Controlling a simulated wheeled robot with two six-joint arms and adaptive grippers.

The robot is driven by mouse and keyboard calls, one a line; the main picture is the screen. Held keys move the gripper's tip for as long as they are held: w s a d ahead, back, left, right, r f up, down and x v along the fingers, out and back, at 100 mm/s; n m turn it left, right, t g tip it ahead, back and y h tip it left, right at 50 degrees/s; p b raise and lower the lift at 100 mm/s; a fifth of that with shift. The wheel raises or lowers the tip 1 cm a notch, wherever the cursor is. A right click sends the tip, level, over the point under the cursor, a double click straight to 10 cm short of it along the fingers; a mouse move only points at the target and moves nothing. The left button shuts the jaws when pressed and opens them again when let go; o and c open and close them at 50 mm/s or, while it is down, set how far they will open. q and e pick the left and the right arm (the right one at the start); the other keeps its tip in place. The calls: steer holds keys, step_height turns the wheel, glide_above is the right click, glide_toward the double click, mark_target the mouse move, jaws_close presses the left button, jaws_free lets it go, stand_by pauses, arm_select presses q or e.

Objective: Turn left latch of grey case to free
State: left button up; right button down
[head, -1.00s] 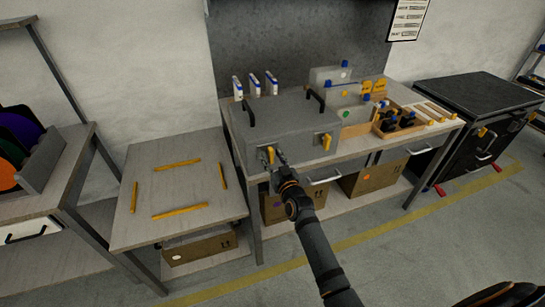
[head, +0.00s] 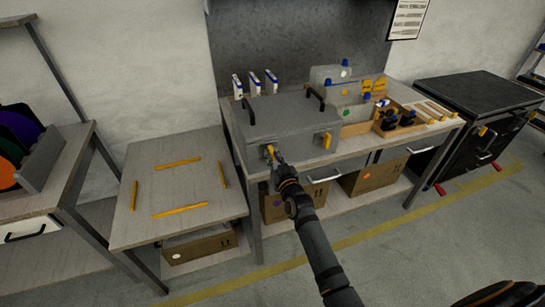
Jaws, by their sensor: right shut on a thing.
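The grey case (head: 292,122) stands shut on the workbench, with two black handles on top. Its left latch (head: 269,151) is yellow, on the front face, and partly hidden by my right gripper. Its right latch (head: 327,140) is yellow and upright. My right gripper (head: 273,157) is at the left latch, shut on it; the fingertips are small and partly cover it, so the latch's exact angle is hard to tell. My left gripper is not in view.
A low table (head: 150,230) with yellow strips stands left of the workbench. A wooden tray (head: 385,132) with black parts sits right of the case. White-and-blue bottles (head: 254,83) stand behind it. A black case (head: 475,95) stands far right.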

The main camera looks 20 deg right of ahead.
steer(key=n+b, duration=0.4)
steer(key=n, duration=0.3)
steer(key=shift+a+f, duration=0.15)
steer(key=shift+a+f+n+b, duration=0.1)
steer(key=shift+n+b, duration=0.55)
steer(key=shift+n, duration=1.9)
steer(key=shift+a+f+n+b, duration=0.1)
steer(key=shift+n+b, duration=0.5)
steer(key=shift+n, duration=1.95)
steer(key=c, duration=1.3)
jaws_free()
